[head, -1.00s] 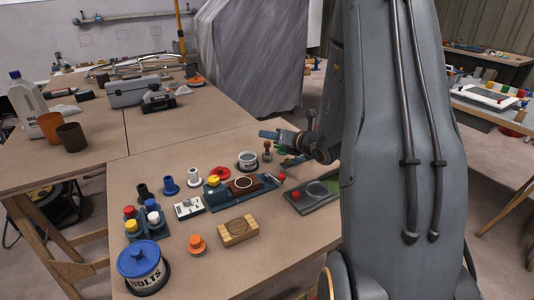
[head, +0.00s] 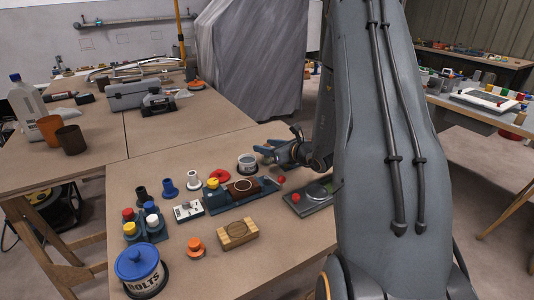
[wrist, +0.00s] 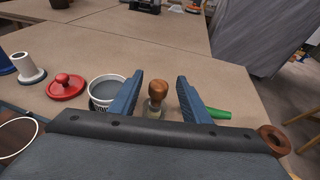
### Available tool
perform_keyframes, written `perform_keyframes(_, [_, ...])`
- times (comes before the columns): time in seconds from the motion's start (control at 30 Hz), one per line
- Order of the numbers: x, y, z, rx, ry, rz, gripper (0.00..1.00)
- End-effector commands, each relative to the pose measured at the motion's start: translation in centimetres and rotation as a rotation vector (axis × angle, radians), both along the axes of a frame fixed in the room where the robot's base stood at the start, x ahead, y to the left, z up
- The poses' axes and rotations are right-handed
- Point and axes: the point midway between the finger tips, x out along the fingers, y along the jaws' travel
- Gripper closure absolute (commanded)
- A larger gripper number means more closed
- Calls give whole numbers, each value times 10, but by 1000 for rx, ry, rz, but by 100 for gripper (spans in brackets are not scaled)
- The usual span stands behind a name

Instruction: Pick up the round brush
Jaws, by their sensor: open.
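The round brush (wrist: 157,92), with a brown wooden knob on a paler round lower part, stands upright on the workbench in the wrist view. It shows between the two blue fingers of my gripper (wrist: 159,78), with room on both sides. My gripper is open and empty. In the head view, my gripper (head: 278,146) is low over the far part of the near bench and the brush is hidden behind it. I cannot tell how far the fingertips are from the brush.
A tin (wrist: 106,91) stands close by the left finger, with a red knobbed lid (wrist: 67,87) further left. A green piece (wrist: 218,114) lies right of the right finger. A blue tool tray (head: 240,195) and a wooden block (head: 237,233) lie nearer.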

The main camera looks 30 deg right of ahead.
Motion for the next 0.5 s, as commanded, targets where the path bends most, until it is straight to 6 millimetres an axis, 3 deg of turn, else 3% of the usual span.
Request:
perform_keyframes(0.23, [29,10,-12,1,-1,2,57])
perform_keyframes(0.5, [34,10,-13,1,0,0,57])
